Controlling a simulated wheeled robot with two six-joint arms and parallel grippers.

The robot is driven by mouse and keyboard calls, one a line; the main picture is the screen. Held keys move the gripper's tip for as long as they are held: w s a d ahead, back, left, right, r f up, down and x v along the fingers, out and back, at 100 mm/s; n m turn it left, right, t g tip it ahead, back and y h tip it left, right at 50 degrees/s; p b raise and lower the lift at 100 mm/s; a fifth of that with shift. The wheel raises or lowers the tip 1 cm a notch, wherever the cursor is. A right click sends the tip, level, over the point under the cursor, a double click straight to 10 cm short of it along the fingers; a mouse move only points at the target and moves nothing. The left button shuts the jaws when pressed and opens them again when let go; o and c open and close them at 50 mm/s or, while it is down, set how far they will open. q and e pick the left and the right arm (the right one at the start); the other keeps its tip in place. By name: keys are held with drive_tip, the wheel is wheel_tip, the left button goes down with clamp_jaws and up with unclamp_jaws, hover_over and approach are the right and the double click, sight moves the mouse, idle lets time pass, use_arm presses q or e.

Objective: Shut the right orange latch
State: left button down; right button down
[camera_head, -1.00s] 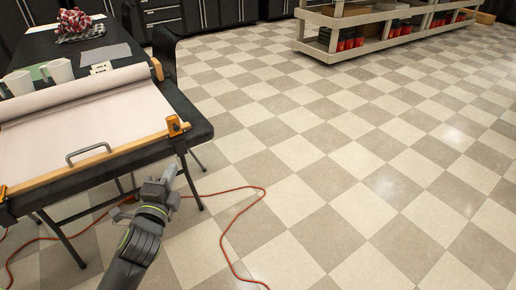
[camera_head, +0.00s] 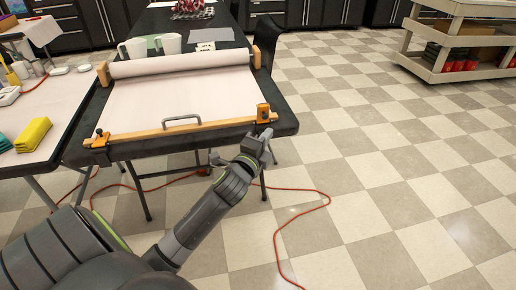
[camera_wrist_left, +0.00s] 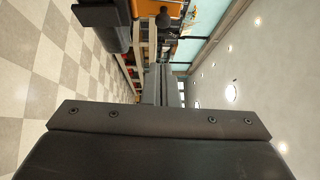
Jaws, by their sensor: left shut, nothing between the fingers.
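The right orange latch (camera_head: 263,113) sits at the right end of the wooden bar (camera_head: 190,129) along the front of the frame, close to the black table's corner. The left orange latch (camera_head: 97,140) is at the bar's other end. My left gripper (camera_head: 266,140) is shut and empty, just in front of and below the right latch. I cannot tell whether it touches the table edge. In the left wrist view, the shut fingers (camera_wrist_left: 161,84) point toward a dark edge and an orange part at the top, probably the latch. My right gripper is not in view.
A white sheet (camera_head: 180,97) and a grey handle (camera_head: 182,121) are on the frame. A black chair (camera_head: 267,42) is beyond the table. A red cord (camera_head: 302,222) lies on the floor.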

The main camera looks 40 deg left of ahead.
sight(264, 117)
use_arm(q)
drive_tip(key=shift+w+a+r, duration=0.2)
drive_tip(key=shift+w+a, duration=1.55)
drive_tip(key=shift+w, duration=0.15)
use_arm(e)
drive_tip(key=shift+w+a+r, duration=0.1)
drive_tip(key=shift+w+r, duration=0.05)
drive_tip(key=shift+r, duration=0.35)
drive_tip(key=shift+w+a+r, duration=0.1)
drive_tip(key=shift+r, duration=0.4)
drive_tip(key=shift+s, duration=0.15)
